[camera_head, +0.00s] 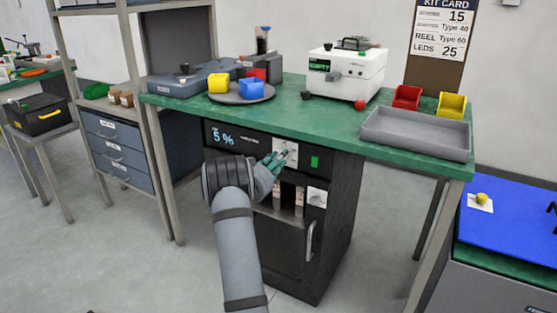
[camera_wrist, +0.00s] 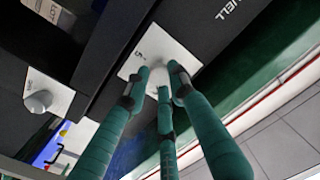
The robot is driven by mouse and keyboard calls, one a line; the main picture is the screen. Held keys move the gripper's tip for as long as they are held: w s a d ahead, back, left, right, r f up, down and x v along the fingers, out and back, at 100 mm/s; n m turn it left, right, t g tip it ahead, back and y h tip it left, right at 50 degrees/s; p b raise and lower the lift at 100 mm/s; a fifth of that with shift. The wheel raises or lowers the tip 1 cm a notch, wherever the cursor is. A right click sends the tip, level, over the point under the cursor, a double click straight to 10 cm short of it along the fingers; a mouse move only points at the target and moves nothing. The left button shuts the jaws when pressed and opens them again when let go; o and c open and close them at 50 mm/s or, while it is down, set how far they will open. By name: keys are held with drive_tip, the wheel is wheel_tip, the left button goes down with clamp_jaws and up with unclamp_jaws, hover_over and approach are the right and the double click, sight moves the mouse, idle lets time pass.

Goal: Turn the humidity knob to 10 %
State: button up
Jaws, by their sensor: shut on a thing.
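The black cabinet (camera_head: 268,228) under the green bench has a display (camera_head: 223,138) reading 5 %. A white dial plate (camera_head: 285,149) sits on its upper panel, and also shows in the wrist view (camera_wrist: 133,62) with a 5 mark. My gripper (camera_head: 275,160) reaches this plate from the front. In the wrist view its green fingers (camera_wrist: 159,76) are shut around a pale knob (camera_wrist: 156,80) on the plate, which they mostly hide. I cannot read the knob's pointer. A second white knob (camera_wrist: 39,101) on its own plate is apart from the fingers.
A green indicator (camera_head: 315,162) is right of the dial plate. A cabinet handle (camera_head: 310,239) stands out lower down. The bench above carries a grey tray (camera_head: 415,146), a white device (camera_head: 365,72) and coloured bins. Floor left of my arm is clear.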

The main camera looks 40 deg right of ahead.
clamp_jaws()
drive_tip(key=shift+w+r+n, duration=0.1)
drive_tip(key=shift+n, duration=0.4)
drive_tip(key=shift+w+a+r+n+p, duration=0.1)
drive_tip(key=shift+n+p, duration=0.8)
drive_tip(key=shift+n, duration=1.7)
drive_tip(key=shift+w+r+n+p, duration=0.1)
drive_tip(key=shift+n+p, duration=0.8)
drive_tip(key=shift+n, duration=1.7)
